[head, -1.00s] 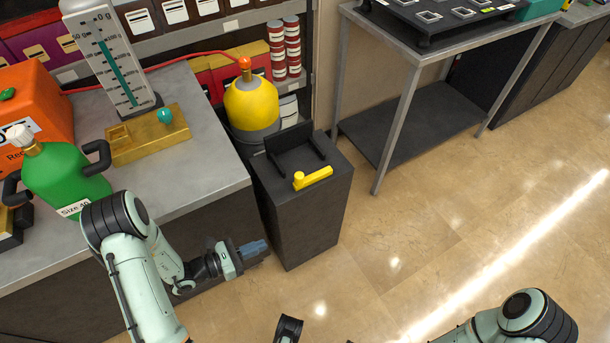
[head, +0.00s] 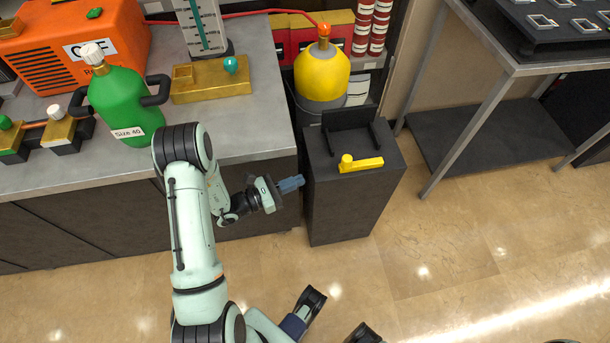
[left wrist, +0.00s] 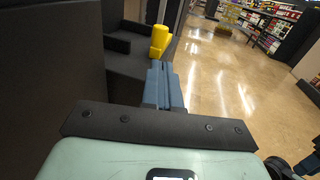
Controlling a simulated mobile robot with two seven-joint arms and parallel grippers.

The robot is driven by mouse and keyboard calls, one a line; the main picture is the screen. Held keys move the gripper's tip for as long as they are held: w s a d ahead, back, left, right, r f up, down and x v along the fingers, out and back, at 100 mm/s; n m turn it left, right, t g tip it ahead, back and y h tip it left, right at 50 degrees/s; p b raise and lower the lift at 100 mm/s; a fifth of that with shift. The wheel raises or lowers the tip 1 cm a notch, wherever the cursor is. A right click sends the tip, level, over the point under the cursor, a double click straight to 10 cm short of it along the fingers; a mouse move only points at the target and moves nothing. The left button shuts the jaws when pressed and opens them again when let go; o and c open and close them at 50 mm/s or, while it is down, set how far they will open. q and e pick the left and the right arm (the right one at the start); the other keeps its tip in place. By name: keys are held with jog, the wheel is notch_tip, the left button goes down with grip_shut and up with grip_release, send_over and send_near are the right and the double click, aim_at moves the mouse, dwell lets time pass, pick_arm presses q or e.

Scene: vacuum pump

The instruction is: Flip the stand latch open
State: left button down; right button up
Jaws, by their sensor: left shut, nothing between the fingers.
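The stand (head: 350,205) is a dark box on the floor beside the workbench, with a black bracket on top. The yellow latch (head: 361,163) lies along the front edge of its top, its round knob at the left and its bar pointing right. My left gripper (head: 300,182) is shut and empty, left of the stand and a little below the latch in the head view. In the left wrist view the shut blue fingers (left wrist: 160,85) point toward the stand, and the latch (left wrist: 160,40) shows just beyond them.
A yellow tank (head: 322,72) stands behind the stand. The grey workbench (head: 270,125) at the left holds a green bottle (head: 122,100), an orange machine (head: 75,50) and a gold block (head: 210,80). A metal table (head: 520,70) stands at the right. The floor in front is clear.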

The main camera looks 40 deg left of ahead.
aim_at(342, 163)
pick_arm(q)
jog(key=x, duration=1.2)
jog(key=shift+d, duration=0.15)
pick_arm(e)
jog(key=shift+w+f, duration=0.15)
jog(key=shift+f, duration=0.1)
pick_arm(q)
jog(key=shift+w+d+b, duration=0.1)
jog(key=shift+w+b, duration=0.05)
jog(key=shift+b, duration=0.15)
jog(key=w+d, duration=0.3)
jog(key=w+d+b, duration=0.1)
jog(key=w+d, duration=0.1)
jog(key=w, duration=0.1)
jog(key=w+d, duration=0.3)
jog(key=w, duration=0.1)
jog(key=shift+d+f+b, duration=0.1)
jog(key=shift+d+b, duration=0.2)
jog(key=shift+b, duration=0.1)
jog(key=shift+w+d, duration=0.15)
jog(key=shift+w, duration=0.1)
pick_arm(e)
jog(key=shift+t, duration=0.4)
jog(key=w, duration=0.1)
jog(key=w+d+f, duration=0.2)
jog(key=shift+w+d, duration=0.15)
jog(key=shift+w, duration=0.2)
